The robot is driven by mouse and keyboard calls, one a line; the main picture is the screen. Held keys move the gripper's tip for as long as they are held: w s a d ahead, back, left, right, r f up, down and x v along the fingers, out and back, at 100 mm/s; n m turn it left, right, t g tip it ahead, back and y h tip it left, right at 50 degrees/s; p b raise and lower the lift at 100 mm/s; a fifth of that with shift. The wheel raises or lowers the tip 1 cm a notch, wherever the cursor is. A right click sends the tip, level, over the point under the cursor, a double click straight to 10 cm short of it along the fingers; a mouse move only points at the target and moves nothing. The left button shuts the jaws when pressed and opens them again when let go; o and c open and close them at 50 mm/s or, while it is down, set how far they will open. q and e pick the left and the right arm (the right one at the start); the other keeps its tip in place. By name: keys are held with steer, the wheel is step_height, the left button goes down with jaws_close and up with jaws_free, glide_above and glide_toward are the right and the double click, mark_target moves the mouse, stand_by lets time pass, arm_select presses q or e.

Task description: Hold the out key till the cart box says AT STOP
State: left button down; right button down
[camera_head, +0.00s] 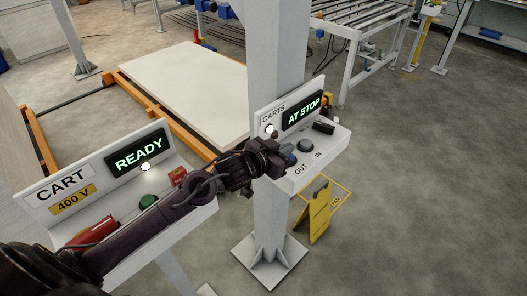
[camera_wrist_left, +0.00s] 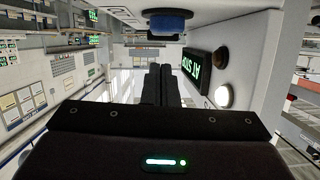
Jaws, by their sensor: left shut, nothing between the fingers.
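The carts box (camera_head: 322,140) is on the grey post, and its green display (camera_head: 303,111) reads AT STOP. The same display shows upside down in the left wrist view (camera_wrist_left: 198,66). The out key (camera_head: 290,159) is blue and partly hidden behind my left gripper (camera_head: 281,163). The in key (camera_head: 305,146) is a dark round button beside it. In the left wrist view my shut, empty fingers (camera_wrist_left: 158,84) show below a blue key (camera_wrist_left: 167,22), with a gap between them in the picture. I cannot tell whether they touch it. My right gripper is not in view.
The CART 400 V box (camera_head: 133,190) at left reads READY, under my left arm. A pale cart deck (camera_head: 190,82) on orange rails lies behind the post. A yellow folding sign (camera_head: 319,212) stands right of the post's base. The floor at right is open.

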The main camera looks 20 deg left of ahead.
arm_select(q)
steer(key=b+v, duration=0.1)
steer(key=v, duration=0.8)
steer(key=shift+s+b, duration=0.25)
steer(key=shift+b, duration=0.05)
steer(key=shift+a+r, duration=0.1)
stand_by(0.5)
